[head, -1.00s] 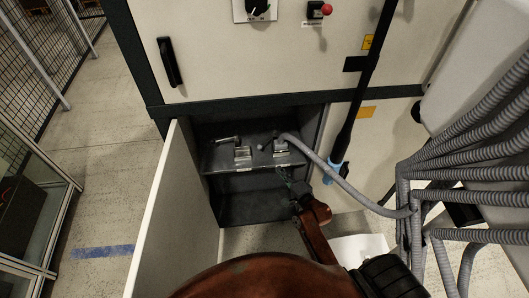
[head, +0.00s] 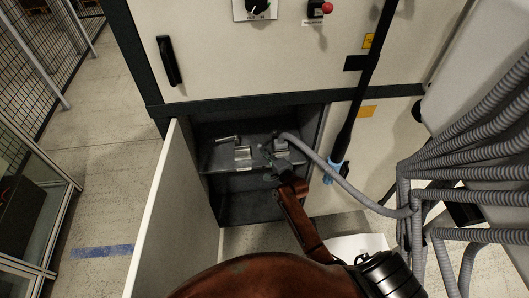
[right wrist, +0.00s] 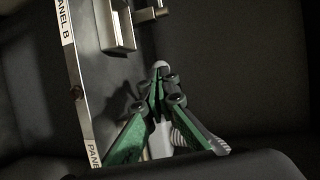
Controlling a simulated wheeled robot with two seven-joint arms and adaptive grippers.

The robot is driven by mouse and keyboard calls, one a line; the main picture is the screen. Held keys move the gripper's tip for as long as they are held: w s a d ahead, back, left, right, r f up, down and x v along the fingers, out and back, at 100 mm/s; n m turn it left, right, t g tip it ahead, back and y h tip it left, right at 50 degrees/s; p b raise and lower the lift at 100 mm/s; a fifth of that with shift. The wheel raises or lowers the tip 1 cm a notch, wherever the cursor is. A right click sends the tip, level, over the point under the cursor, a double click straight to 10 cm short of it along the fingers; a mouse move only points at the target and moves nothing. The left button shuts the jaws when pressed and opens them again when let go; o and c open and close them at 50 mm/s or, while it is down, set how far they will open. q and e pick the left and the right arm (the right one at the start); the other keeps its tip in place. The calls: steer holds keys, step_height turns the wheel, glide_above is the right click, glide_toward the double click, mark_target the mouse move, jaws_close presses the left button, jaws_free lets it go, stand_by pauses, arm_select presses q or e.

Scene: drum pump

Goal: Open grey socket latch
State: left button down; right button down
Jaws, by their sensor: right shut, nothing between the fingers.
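The grey socket (head: 281,150) with the grey hose plugged in sits on the right of the dark shelf in the open cabinet; my right gripper (head: 276,160) partly covers it in the head view. In the right wrist view my right gripper (right wrist: 159,78) has its green fingers closed together, with nothing between them. A pale rounded knob (right wrist: 161,65), perhaps the latch lever's end, shows right at the fingertips; I cannot tell if they touch. Pale socket or plug parts (right wrist: 160,140) lie behind the fingers, so the latch is mostly hidden. My left gripper is out of view.
A second metal socket (head: 242,153) with a lever stands to the left on the shelf. The ribbed grey hose (head: 350,187) runs right from the plug. The open cabinet door (head: 160,215) stands on the left. A label strip (right wrist: 68,35) reads PANEL B.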

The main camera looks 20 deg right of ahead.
steer(key=shift+w+a, duration=0.1)
steer(key=shift+w, duration=0.1)
stand_by(0.3)
steer(key=shift+w+a, duration=0.2)
steer(key=shift+a, duration=0.05)
steer(key=shift+w+a+p, duration=0.1)
steer(key=shift+w+p, duration=0.05)
steer(key=shift+p, duration=0.15)
steer(key=shift+w+a, duration=0.25)
steer(key=shift+w, duration=0.15)
steer(key=shift+w+a+r+p, duration=0.1)
steer(key=shift+w+a+p, duration=0.15)
steer(key=shift+w, duration=0.25)
steer(key=shift+w+a+p, duration=0.1)
steer(key=shift+w+a, duration=0.25)
steer(key=shift+w, duration=0.1)
steer(key=shift+w+a, duration=0.25)
steer(key=shift+w, duration=0.7)
steer(key=shift+w+a, duration=0.25)
steer(key=shift+w, duration=0.7)
